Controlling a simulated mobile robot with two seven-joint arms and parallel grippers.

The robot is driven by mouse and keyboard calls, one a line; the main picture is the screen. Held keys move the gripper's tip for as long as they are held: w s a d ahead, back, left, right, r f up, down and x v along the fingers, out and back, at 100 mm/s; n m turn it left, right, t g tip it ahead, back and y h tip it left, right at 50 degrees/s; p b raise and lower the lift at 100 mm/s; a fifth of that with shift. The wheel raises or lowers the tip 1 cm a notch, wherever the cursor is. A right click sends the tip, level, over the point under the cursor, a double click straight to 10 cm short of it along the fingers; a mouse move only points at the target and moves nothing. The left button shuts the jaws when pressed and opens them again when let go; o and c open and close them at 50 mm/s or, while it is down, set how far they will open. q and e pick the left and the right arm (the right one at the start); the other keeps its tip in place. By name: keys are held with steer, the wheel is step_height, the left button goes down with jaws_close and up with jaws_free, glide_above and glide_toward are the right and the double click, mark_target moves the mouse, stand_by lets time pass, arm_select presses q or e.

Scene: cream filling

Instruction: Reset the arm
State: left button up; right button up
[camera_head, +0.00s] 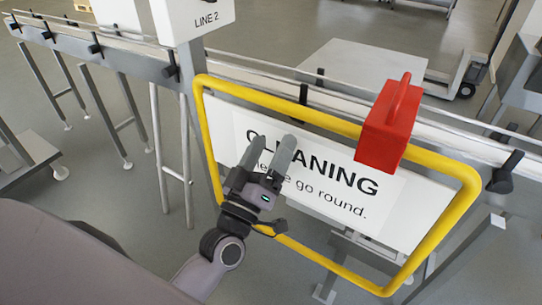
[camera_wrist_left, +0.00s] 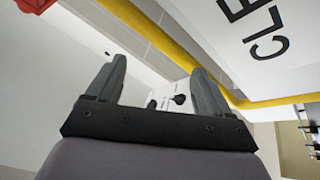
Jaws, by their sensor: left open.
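My left gripper (camera_head: 268,155) is open and empty, with two parallel grey fingers pointing up in the head view. It is in front of the left part of a white cleaning sign (camera_head: 415,215) and covers some of its words. Its two spread fingers also show in the left wrist view (camera_wrist_left: 158,88), with nothing between them. I cannot tell whether the gripper touches the sign. My right gripper is in neither view.
A yellow tube frame (camera_head: 208,148) surrounds the sign. A red block with a handle (camera_head: 388,135) sits at the frame's top right. A conveyor rail (camera_head: 120,42) runs behind, with a "LINE 2" box (camera_head: 192,18) above.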

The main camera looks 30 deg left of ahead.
arm_select(q)
steer(key=shift+s+d+f+m+g+h, duration=0.15)
steer(key=shift+f+m+h, duration=0.1)
steer(key=shift+f, duration=0.2)
steer(key=shift+d+f+m+g+h, duration=0.15)
steer(key=shift+f+m, duration=0.1)
steer(key=shift+f, duration=0.15)
steer(key=shift+a, duration=0.1)
steer(key=s+f+m+g+h, duration=0.1)
steer(key=s+f+m+g, duration=0.1)
steer(key=f, duration=0.5)
steer(key=s+d+f+m+g+h, duration=0.1)
steer(key=s+f+m+g, duration=0.2)
steer(key=f, duration=0.5)
steer(key=shift+s+d+f+g, duration=0.3)
steer(key=shift+s+g, duration=0.3)
steer(key=shift+g, duration=0.2)
steer(key=s+f+m+g, duration=0.1)
steer(key=s+f, duration=0.2)
steer(key=s+a+f+m+g, duration=0.1)
steer(key=s+f+g, duration=0.1)
steer(key=s+f, duration=0.1)
steer(key=s+a+f+m+g+y, duration=0.1)
steer(key=s+f+g, duration=0.1)
steer(key=f, duration=0.3)
steer(key=shift+s+a, duration=0.15)
steer(key=shift+s, duration=0.6)
steer(key=shift+c, duration=0.3)
